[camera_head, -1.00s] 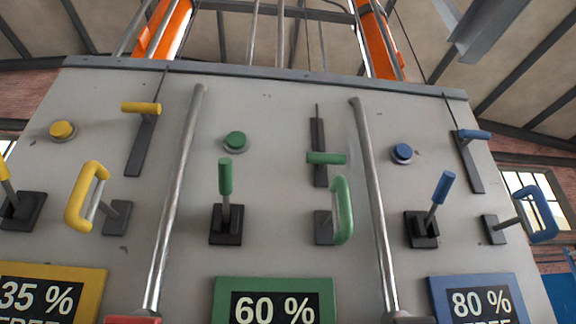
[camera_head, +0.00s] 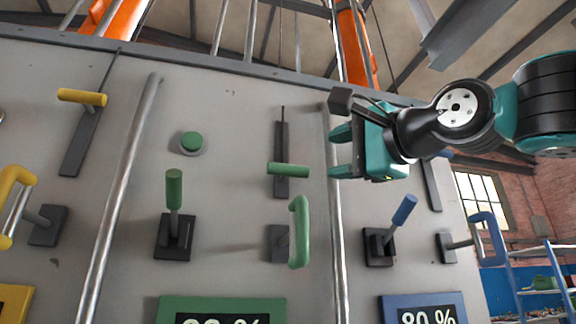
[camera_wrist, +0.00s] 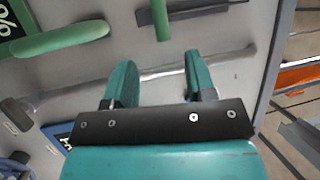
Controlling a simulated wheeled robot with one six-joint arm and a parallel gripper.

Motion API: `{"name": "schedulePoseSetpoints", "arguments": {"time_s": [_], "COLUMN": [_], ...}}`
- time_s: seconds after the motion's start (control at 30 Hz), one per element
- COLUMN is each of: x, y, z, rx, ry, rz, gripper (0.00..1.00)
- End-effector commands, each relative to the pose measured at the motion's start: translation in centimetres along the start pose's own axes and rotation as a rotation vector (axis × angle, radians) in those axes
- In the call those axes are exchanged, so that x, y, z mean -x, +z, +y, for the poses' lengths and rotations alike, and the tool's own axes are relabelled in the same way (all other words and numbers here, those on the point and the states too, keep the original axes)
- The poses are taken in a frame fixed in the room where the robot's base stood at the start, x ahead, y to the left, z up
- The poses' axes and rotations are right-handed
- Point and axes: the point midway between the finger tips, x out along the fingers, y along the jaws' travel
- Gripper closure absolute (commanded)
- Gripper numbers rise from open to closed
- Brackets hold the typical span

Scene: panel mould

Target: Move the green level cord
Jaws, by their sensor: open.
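The green level cord's short horizontal green handle (camera_head: 288,170) sits on a dark vertical slot in the middle of the grey panel. In the wrist view the green handle (camera_wrist: 161,20) shows at the top, beyond the fingertips and cut by the frame edge. My gripper (camera_head: 340,152) is open and empty, a little to the right of the handle and apart from it. Its two teal fingers point left toward the handle, at about its height. In the wrist view my gripper (camera_wrist: 160,75) has a clear gap between the fingers, with the pipe seen behind them.
A steel pipe (camera_head: 335,240) runs vertically between the green and blue controls, behind my fingertips. A green loop handle (camera_head: 299,232) stands out just below the green cord handle. A green lever (camera_head: 174,190), green button (camera_head: 191,142) and blue lever (camera_head: 404,210) are nearby.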

Motion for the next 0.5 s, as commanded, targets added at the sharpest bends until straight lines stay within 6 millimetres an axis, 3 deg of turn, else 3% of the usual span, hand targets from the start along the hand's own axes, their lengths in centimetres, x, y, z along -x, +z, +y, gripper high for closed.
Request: {"name": "schedulePoseSetpoints", "arguments": {"time_s": [0.3,0.5], "x": [-7.7,-11.6], "y": [-0.1,-0.1], "z": [-0.4,-0.3], "rx": [0.001,0.002], "ry": [0.006,0.005], "rz": [-0.001,0.000], "gripper": [0.49,0.49]}}
